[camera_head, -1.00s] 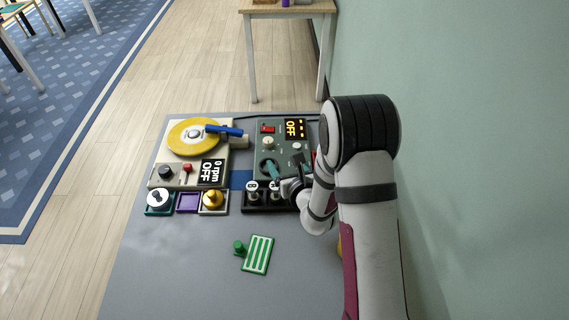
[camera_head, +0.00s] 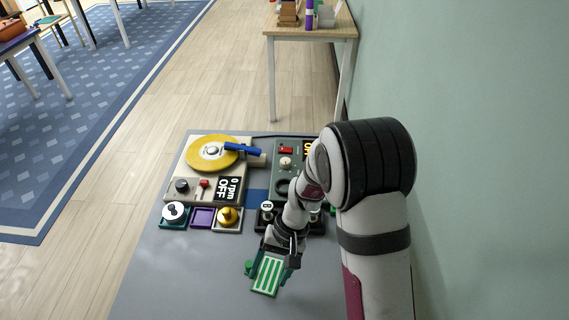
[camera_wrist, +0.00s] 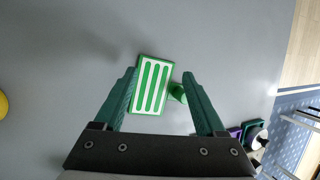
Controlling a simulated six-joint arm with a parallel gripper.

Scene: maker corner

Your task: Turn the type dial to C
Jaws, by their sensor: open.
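My gripper (camera_head: 272,262) is open and empty, above the green-and-white striped piece on the table. In the wrist view its two teal fingers (camera_wrist: 160,76) stand apart, with the striped piece beyond and between them. The grey-green control panel (camera_head: 293,172) stands behind, partly hidden by my arm. It carries a cream knob (camera_head: 285,162), a red switch (camera_head: 286,150), and a dark round dial (camera_head: 282,186). Its display (camera_head: 307,147) is mostly covered.
The striped piece (camera_wrist: 154,87) lies flat beside a small green knob (camera_wrist: 178,92). A turntable unit with a yellow disc (camera_head: 208,157) reads 0 rpm OFF. Small trays with knobs (camera_head: 202,217) stand before it. A black holder (camera_head: 264,228) is partly hidden. The table front-left is clear.

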